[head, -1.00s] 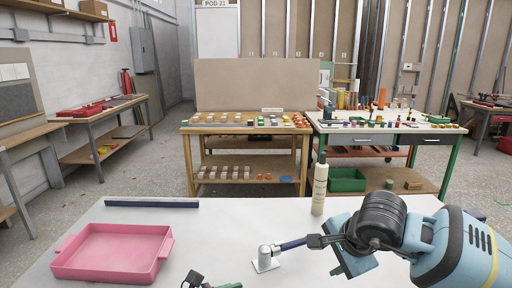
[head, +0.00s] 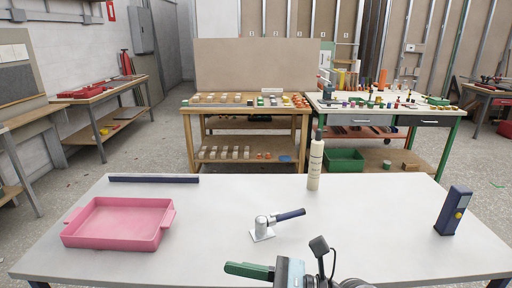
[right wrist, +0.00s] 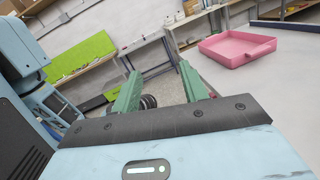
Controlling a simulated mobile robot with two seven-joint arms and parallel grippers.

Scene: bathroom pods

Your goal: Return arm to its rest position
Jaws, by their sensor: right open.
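My right gripper (head: 250,270) is low in the head view at the table's front edge, pointing left, with a green finger and a black wrist part showing. In the right wrist view its two green fingers (right wrist: 158,80) are spread with nothing between them. A silver fitting with a dark blue lever handle (head: 290,214) stands on the table (head: 400,225), beyond the gripper and apart from it. The handle points right and slightly up. My left gripper does not show.
A pink tray (head: 75,237) sits at the table's left and also shows in the right wrist view (right wrist: 215,50). A dark blue bar (head: 153,179) lies behind it. A cream bottle (head: 315,165) stands at the back, a blue device (head: 453,210) at the right. The table's middle is mostly clear.

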